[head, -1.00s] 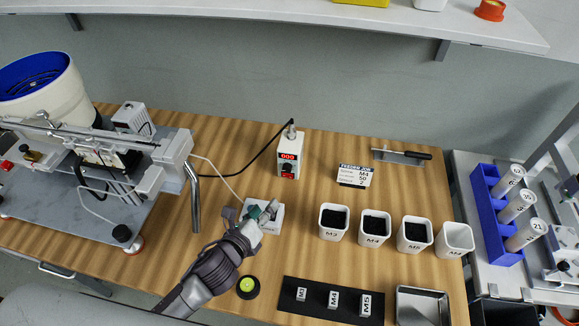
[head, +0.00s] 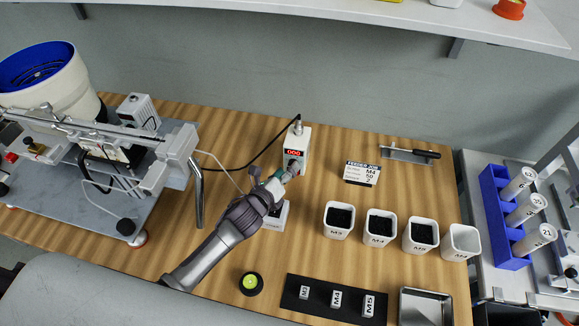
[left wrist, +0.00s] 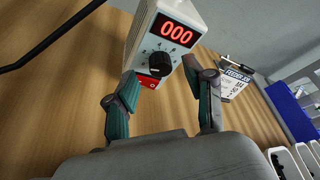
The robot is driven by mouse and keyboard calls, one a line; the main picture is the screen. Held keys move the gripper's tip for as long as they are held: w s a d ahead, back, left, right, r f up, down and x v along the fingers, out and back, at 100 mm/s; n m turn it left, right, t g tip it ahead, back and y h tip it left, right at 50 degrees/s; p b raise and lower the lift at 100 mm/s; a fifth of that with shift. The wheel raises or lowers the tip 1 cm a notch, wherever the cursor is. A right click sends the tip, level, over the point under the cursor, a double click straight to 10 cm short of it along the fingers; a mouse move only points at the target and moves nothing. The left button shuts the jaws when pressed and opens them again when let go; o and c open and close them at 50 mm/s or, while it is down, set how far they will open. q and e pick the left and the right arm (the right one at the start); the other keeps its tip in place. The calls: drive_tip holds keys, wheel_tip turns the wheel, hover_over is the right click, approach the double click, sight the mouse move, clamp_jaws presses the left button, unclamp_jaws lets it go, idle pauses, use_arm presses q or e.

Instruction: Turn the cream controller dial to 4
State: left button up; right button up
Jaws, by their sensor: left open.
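The cream controller (head: 298,140) stands upright on the bench, with a red display (left wrist: 176,34) reading 000. Its black dial (left wrist: 159,64) has a pale pointer mark and a scale around it, and sits above a red switch (left wrist: 152,83). My left gripper (head: 285,174) is open in front of the controller's face. In the left wrist view its two fingers (left wrist: 160,82) are spread on either side below the dial, with nothing between them. In the head view the gripper hides the dial. My right gripper is not in view.
A low white box (head: 278,216) sits partly under my left arm. A black cable (head: 262,150) runs left from the controller. A job card (head: 361,173) and white bins (head: 339,220) stand to the right. The feeder machine (head: 85,170) fills the left.

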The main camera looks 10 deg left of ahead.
use_arm(q)
drive_tip(key=shift+x, duration=1.05)
clamp_jaws()
drive_tip(key=shift+d, duration=0.1)
